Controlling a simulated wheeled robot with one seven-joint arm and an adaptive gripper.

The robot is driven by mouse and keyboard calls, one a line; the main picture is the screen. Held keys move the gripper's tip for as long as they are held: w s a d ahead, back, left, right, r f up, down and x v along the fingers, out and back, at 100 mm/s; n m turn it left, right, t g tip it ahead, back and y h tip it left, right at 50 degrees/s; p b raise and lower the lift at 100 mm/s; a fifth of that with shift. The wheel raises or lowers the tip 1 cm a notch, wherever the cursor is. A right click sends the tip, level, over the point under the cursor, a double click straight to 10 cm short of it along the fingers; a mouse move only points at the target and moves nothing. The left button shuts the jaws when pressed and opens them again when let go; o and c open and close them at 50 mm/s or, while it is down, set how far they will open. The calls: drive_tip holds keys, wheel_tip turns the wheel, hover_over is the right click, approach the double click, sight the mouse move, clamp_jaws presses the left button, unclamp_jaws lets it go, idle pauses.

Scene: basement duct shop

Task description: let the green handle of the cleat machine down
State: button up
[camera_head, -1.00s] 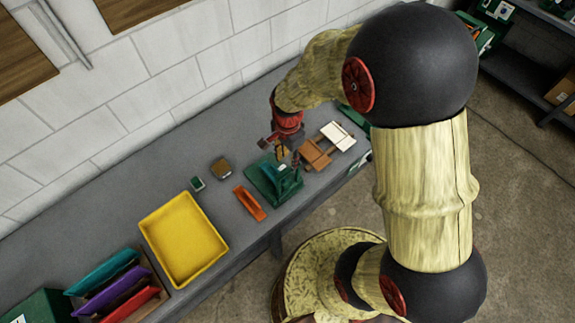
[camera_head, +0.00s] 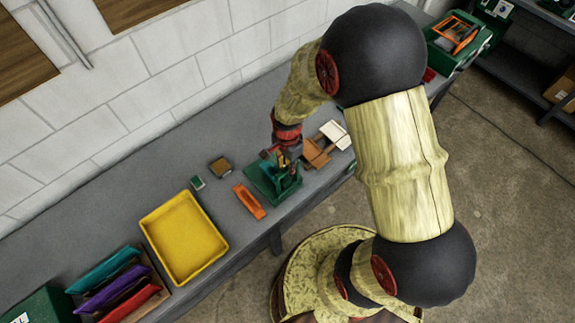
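The green cleat machine (camera_head: 266,190) sits on the grey workbench near its front edge. My gripper (camera_head: 280,158) is at the end of my red wrist, right over the machine's upper right part. It points down and is very close to the machine; I cannot tell whether it touches it. The green handle is not clear: it is small and partly covered by my gripper. I cannot make out whether the fingers are open or shut.
An orange piece (camera_head: 249,201) lies left of the machine, with a yellow tray (camera_head: 184,238) farther left. Brown and white pieces (camera_head: 322,148) lie to its right. A small brown box (camera_head: 221,166) and a small green item (camera_head: 198,183) lie behind left.

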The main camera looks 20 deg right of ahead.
clamp_jaws()
idle(0.5)
